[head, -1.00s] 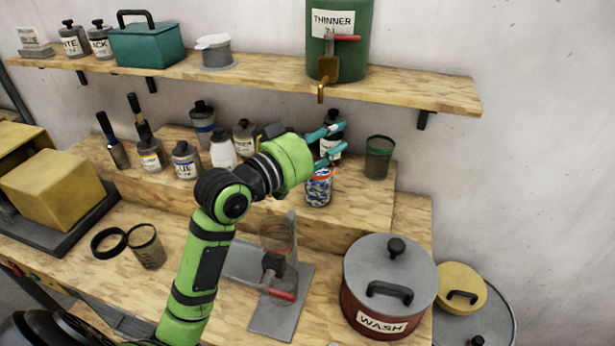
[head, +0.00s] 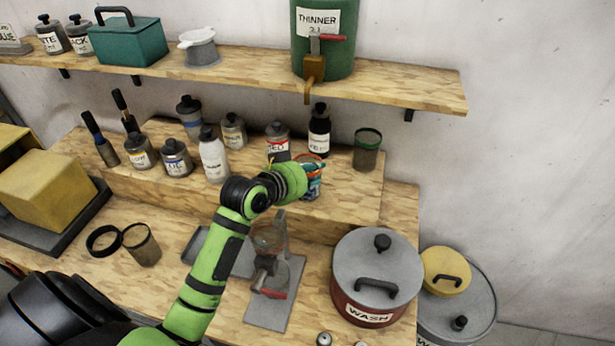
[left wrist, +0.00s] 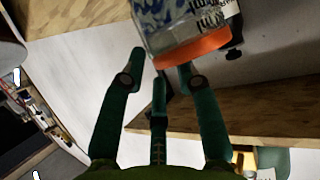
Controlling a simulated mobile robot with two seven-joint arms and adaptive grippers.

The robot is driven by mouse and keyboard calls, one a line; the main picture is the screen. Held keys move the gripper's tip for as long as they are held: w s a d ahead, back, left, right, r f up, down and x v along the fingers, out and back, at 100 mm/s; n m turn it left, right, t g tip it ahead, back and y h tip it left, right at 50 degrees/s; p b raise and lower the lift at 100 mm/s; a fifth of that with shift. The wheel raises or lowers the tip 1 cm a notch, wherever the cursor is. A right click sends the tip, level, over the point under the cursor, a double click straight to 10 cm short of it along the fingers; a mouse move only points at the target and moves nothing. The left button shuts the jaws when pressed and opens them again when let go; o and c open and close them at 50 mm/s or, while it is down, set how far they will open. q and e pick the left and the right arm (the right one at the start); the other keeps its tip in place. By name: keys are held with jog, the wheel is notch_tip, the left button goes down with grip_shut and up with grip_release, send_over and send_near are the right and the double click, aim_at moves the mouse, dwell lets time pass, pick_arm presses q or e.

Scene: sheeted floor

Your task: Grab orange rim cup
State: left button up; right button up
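The orange rim cup (head: 314,189), with a blue and white pattern, stands on the raised wooden step, partly hidden by my left gripper (head: 314,168). In the left wrist view the cup (left wrist: 180,20) shows large and upside down, its orange rim (left wrist: 195,49) towards the fingers. My left gripper (left wrist: 162,62) is open there. One finger is left of the cup's rim, another overlaps the rim, and a third is between them lower in the picture. I cannot tell whether any finger touches the cup. My right gripper is not in view.
A green-rimmed cup (head: 367,152) stands to the right. Bottles, including a black one (head: 319,130) and a red-labelled one (head: 277,138), stand close behind. A glass on a metal stand (head: 268,235) and the WASH pot (head: 377,275) are in front. The shelf (head: 400,90) hangs above.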

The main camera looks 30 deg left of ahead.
pick_arm(q)
jog(key=shift+w+f, duration=0.2)
jog(key=shift+w, duration=0.25)
grip_shut()
jog(key=shift+r, duration=0.15)
